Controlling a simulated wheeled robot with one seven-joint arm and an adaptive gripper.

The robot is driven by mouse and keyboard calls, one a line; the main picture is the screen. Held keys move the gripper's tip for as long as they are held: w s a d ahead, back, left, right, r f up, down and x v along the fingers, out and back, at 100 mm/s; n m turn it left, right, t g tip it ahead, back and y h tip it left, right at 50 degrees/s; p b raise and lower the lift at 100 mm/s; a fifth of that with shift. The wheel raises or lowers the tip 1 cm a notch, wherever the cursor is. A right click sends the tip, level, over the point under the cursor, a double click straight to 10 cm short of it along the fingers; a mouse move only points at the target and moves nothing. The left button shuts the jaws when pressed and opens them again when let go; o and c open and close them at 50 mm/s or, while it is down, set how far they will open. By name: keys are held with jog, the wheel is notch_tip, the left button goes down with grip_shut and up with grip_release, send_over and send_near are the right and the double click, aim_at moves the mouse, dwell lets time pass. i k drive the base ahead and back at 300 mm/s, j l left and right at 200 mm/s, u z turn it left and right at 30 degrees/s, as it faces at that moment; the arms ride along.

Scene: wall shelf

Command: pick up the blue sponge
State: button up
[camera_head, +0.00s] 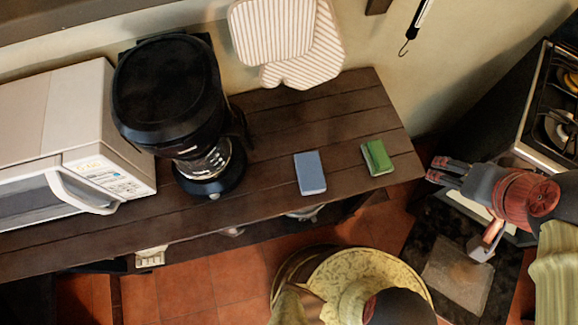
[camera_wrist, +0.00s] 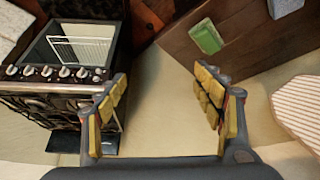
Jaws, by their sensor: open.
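The blue sponge (camera_head: 310,173) lies flat on the dark wooden shelf (camera_head: 270,120), near its front edge and right of the coffee maker. In the wrist view part of it shows at the top right edge (camera_wrist: 284,7). My gripper (camera_head: 436,171) is off the right end of the shelf, to the right of the sponge and apart from it. In the wrist view my gripper (camera_wrist: 165,92) is open, with its padded fingers wide apart and nothing between them.
A green sponge (camera_head: 377,157) lies on the shelf between the blue sponge and my gripper. A black coffee maker (camera_head: 170,100) and a white microwave (camera_head: 70,140) stand left. Striped mitts (camera_head: 290,40) hang on the wall behind. A stove (camera_head: 550,110) is at right.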

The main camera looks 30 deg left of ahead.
aim_at(309, 175)
jog(key=k+u, duration=0.1)
jog(key=u, duration=1.25)
jog(key=z, duration=1.95)
jog(key=k+j+z, duration=0.45)
jog(key=z, duration=0.2)
jog(key=k+j, duration=0.15)
jog(key=k, duration=0.3)
jog(key=k+j, duration=0.15)
jog(key=k, duration=0.3)
